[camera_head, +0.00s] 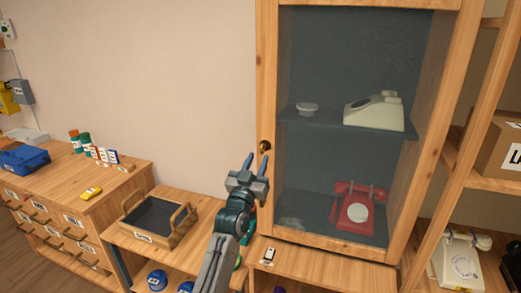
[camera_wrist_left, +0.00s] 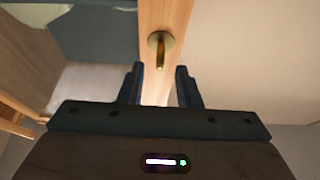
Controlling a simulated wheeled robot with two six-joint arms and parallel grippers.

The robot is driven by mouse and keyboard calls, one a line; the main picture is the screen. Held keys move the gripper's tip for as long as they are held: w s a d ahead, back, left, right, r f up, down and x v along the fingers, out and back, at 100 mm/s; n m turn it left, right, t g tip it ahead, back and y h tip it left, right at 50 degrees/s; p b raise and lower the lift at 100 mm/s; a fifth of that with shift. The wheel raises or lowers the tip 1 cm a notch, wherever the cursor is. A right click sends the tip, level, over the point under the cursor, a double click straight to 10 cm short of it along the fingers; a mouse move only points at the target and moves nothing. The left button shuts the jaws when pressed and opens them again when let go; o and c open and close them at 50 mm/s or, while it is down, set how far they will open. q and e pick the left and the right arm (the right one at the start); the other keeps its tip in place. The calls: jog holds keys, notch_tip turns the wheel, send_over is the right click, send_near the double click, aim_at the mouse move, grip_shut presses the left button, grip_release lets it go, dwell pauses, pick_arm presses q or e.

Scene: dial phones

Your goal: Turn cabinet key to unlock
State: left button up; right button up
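The cabinet (camera_head: 267,70) has a wooden frame and a glass door. A brass key (camera_head: 265,146) sits in the lock on the door's left upright. It also shows in the left wrist view (camera_wrist_left: 160,48) as a round brass plate with a narrow key part. My left gripper (camera_head: 257,163) is open just below the key, with its fingers pointing up toward it. In the left wrist view the open fingers (camera_wrist_left: 160,85) stand to either side of the key's line, and nothing is between them. The key appears apart from both fingers. My right gripper is not in view.
Behind the glass are a cream phone (camera_head: 375,112) and a red phone (camera_head: 357,208). A wooden tray (camera_head: 152,222) stands on the low bench at left. A drawer unit (camera_head: 100,205) stands farther left. Another cream phone (camera_head: 462,262) sits on the right shelf.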

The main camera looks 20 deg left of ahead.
aim_at(260, 153)
pick_arm(q)
jog(key=shift+p+x, duration=0.3)
jog(key=shift+x, duration=1.3)
